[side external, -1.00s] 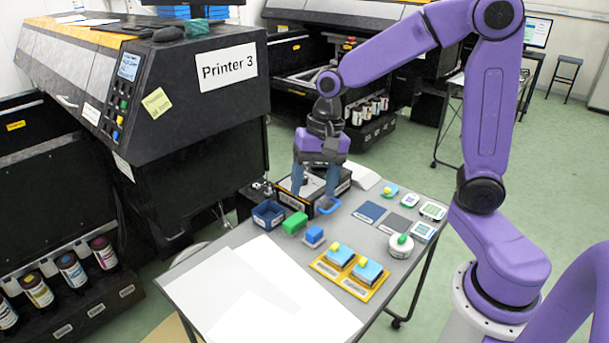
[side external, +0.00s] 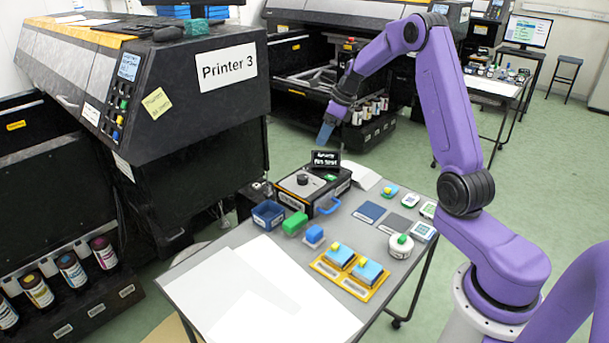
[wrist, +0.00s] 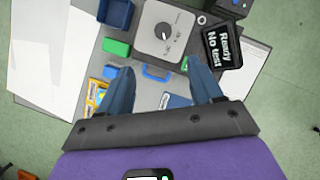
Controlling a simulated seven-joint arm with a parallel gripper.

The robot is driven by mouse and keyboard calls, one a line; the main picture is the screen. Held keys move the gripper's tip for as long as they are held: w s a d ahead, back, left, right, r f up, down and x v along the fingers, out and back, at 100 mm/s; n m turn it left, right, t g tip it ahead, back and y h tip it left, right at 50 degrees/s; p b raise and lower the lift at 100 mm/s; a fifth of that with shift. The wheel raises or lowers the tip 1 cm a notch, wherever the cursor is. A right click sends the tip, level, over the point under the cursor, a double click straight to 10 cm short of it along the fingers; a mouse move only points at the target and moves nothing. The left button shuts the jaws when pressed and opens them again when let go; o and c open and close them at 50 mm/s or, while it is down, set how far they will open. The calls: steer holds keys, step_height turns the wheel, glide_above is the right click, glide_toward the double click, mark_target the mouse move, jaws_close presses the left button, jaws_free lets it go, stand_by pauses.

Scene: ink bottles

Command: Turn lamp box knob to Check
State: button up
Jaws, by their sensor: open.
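The lamp box (side external: 322,196) is a black case with a light grey top, near the back edge of the table. Its round black knob (side external: 302,179) stands on that top; in the wrist view the knob (wrist: 163,31) has a light pointer mark and small lettering beside it, too small to read. A black display (wrist: 222,46) on the box reads "Ready No test"; it also shows in the side view (side external: 325,158). My gripper (side external: 326,135) is raised behind and above the box, clear of the knob. Its blue fingers (wrist: 160,65) are apart and empty.
A dark blue bin (side external: 268,214), a green block (side external: 295,223) and a blue handle (side external: 328,205) are close to the box. A yellow tray (side external: 326,268) with blue pieces lies nearer the front. White sheets cover the table's front left. The air around my gripper is clear.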

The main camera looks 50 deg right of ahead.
glide_toward(303, 177)
steer(key=x, duration=0.8)
steer(key=shift+w+f, duration=0.2)
steer(key=shift+f, duration=0.15)
steer(key=c, duration=1.1)
